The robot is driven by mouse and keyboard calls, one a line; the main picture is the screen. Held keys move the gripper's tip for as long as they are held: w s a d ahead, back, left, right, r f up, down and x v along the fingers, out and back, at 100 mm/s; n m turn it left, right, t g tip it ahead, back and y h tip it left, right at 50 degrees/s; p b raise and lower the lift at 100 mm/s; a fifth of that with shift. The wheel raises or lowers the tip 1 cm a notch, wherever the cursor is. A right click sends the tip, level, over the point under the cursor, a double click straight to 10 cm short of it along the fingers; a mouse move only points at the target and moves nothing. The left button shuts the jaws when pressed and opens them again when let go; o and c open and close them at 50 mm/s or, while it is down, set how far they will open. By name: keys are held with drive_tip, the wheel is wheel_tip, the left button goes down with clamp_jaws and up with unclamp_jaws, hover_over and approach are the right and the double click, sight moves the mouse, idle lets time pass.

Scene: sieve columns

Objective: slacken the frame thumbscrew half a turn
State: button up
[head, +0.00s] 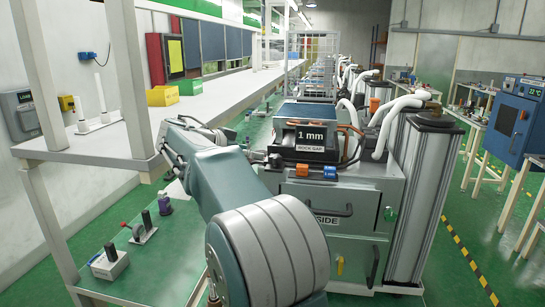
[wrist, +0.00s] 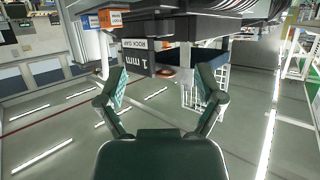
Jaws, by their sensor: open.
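My gripper (wrist: 162,88) is open in the wrist view, its two fingers spread wide with nothing held between them. A machine with a grey cabinet (head: 332,202) and a black "1 mm ROCK GAP" sign (head: 311,137) stands ahead in the head view. The sign (wrist: 140,57) shows upside down in the wrist view, just beyond the finger gap. A small reddish-brown piece (wrist: 165,72) lies past the fingertips; I cannot tell what it is. I cannot make out the frame thumbscrew in either view. In the head view the fingers are too small to read.
Orange (head: 302,168) and blue (head: 329,170) blocks sit below the sign. White hoses (head: 395,115) and a grey column (head: 421,190) stand at the right. A long bench (head: 215,98) runs along the left. A blue oven (head: 509,125) stands far right. Green floor lies between.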

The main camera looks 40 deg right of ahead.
sight(273, 156)
drive_tip(key=x, duration=0.8)
drive_tip(key=shift+a, duration=0.1)
drive_tip(key=c, duration=1.1)
